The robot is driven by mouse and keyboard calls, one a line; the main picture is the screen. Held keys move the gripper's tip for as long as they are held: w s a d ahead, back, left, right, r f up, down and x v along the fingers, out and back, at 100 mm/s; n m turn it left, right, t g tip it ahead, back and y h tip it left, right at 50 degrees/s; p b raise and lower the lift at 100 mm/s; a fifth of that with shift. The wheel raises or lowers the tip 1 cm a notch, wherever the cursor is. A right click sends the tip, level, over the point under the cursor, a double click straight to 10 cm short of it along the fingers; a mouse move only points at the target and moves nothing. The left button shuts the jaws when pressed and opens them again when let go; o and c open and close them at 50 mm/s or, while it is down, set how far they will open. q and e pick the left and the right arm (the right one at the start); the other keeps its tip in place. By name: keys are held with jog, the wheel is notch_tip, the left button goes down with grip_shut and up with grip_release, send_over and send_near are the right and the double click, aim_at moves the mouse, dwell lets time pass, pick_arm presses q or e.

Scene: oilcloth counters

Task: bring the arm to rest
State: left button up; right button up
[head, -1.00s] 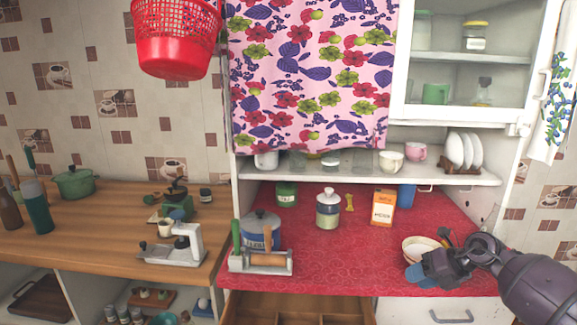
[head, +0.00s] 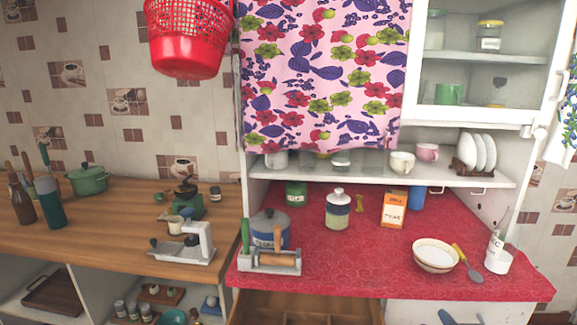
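Neither of my grippers nor either arm is in the head view now. The red oilcloth counter (head: 350,262) where my arm was is fully visible. A cream bowl (head: 436,254) stands on its right part. A spoon with a yellow handle and grey end (head: 467,259) lies just right of the bowl. A white container (head: 498,256) with dark lettering stands near the right end of the counter, with thin utensils sticking up from it.
An orange-and-white box (head: 394,209), a lidded jar (head: 337,210) and a blue canister (head: 270,229) stand on the red counter. A drawer (head: 305,308) is open below its front edge. A red basket (head: 188,45) hangs above. The counter's front middle is clear.

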jog(key=s+a+f+m+g, duration=0.1)
jog(key=s+f+m+g, duration=0.3)
jog(key=s, duration=0.5)
jog(key=s+f+m+g, duration=0.2)
jog(key=s+g, duration=0.3)
jog(key=s, duration=0.3)
jog(key=s+a+f+m+g, duration=0.1)
jog(key=s+f+m+g, duration=0.3)
jog(key=s, duration=0.5)
jog(key=w+f+n+t+y, duration=0.1)
jog(key=w+f+t, duration=0.6)
jog(key=f, duration=0.2)
jog(key=shift+w, duration=0.25)
jog(key=shift+c, duration=0.2)
